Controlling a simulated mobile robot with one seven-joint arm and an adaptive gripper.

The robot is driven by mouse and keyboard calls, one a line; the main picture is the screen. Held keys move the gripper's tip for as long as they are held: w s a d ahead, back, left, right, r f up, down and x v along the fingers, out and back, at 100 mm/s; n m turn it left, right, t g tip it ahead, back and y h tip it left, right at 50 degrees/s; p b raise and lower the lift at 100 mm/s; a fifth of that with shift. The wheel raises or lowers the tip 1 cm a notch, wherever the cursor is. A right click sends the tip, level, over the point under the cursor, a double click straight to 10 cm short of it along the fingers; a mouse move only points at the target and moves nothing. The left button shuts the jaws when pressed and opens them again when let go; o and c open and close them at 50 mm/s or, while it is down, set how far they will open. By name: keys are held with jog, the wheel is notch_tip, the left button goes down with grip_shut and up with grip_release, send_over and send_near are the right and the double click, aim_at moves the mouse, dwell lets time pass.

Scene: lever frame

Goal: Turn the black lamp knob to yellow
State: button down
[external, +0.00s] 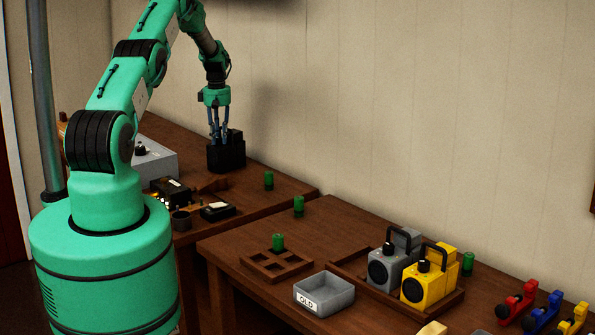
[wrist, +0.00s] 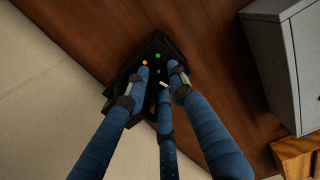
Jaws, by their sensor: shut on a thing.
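The black lamp (external: 226,156) stands on the far table against the wall. In the wrist view, its dark top (wrist: 155,48) shows a yellow dot (wrist: 145,63) and a green dot (wrist: 158,56). My gripper (external: 222,138) points down over the lamp, its blue fingers closed around the knob on top. In the wrist view, my gripper (wrist: 161,80) has its fingertips around the knob, which they mostly hide. A small white mark (wrist: 164,85) shows between the fingers. I cannot tell for sure which dot the knob points to.
A grey box (external: 152,160) with a black knob stands left of the lamp. Small dark items (external: 217,211) lie in front. On the nearer table, a grey lamp (external: 388,268) and a yellow lamp (external: 428,285) sit in a wooden tray, beside a grey bin (external: 324,293) labelled OLD.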

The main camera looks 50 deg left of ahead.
aim_at(219, 138)
jog(key=shift+n+b, duration=0.6)
jog(key=shift+n, duration=1.2)
jog(key=c, duration=1.8)
grip_release()
jog(key=shift+o, duration=0.2)
notch_tip(219, 138, up, 12)
